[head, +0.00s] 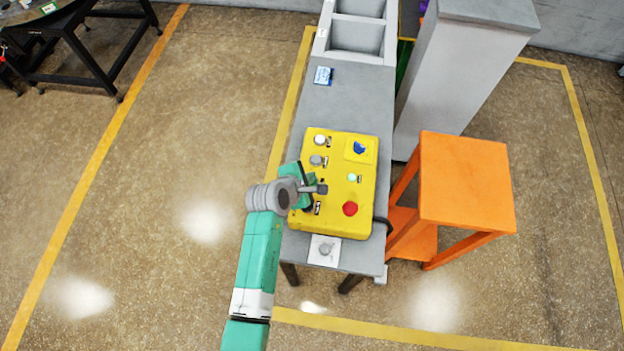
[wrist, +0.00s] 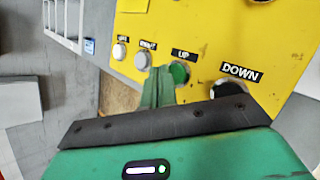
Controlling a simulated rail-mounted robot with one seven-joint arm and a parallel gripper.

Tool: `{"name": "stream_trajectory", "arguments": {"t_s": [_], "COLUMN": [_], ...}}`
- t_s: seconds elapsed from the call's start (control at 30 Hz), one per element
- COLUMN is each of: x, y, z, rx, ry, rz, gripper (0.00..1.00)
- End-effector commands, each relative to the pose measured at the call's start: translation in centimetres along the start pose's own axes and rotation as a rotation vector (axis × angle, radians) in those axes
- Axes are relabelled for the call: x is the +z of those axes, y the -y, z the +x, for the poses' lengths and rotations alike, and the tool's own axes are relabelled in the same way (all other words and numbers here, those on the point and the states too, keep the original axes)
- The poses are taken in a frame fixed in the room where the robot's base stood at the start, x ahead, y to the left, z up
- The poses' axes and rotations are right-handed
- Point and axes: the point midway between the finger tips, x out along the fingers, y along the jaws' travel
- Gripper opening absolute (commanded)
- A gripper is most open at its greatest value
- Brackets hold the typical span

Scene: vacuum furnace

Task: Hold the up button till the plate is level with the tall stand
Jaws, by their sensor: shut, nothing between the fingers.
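The yellow control box (head: 340,215) sits on a narrow grey table. In the wrist view the green up button (wrist: 180,73) is under the label UP, with the black down button (wrist: 228,90) to its right. My gripper (wrist: 161,76) is shut and empty, its fingertips over the left edge of the up button. I cannot tell whether they touch or press it. In the head view my gripper (head: 304,186) hides the up button. A tall grey stand (head: 445,75) is right of the table. I cannot make out the plate for certain.
A red button (head: 350,208) and a small pale green one (head: 352,177) are on the box's right side. Two pale buttons (wrist: 141,61) are left of the up button. An orange stand (head: 466,180) is close on the right.

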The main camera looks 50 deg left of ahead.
Motion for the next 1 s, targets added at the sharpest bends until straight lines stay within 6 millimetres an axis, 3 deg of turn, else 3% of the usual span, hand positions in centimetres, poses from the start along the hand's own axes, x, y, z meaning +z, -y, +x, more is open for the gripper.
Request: {"name": "stream_trajectory", "arguments": {"t_s": [1.0], "x": [-0.44], "y": [0.44], "z": [0.61], "rx": [0.000], "ry": [0.000], "rz": [0.000], "gripper": [0.00]}}
